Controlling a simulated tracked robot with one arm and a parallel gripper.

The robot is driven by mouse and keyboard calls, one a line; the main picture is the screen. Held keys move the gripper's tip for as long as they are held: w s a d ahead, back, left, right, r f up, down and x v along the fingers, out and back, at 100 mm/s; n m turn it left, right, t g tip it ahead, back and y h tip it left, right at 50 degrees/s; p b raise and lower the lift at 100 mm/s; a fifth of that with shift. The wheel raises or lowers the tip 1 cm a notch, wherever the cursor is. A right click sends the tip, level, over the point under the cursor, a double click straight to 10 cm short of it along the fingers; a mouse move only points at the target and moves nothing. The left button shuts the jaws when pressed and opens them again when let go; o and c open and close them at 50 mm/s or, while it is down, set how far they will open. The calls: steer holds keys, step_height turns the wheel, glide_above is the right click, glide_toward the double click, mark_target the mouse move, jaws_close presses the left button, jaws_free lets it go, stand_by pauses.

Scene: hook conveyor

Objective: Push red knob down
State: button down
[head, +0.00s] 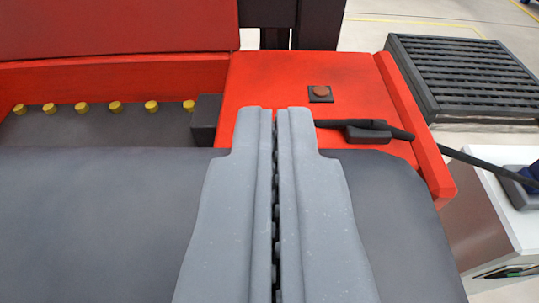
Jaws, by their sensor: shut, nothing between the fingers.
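The knob is in full view. I cannot tell how high the fingertips are above the housing.
A black lever (368,132) lies across the red housing (270,75), right of the fingertips. A dark block (205,120) and several yellow studs (115,107) are at the left. A slatted dark platform (460,75) stands at the back right.

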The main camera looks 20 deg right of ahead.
steer(key=p+v, duration=0.1)
steer(key=v, duration=1.9)
steer(key=shift+f, duration=0.15)
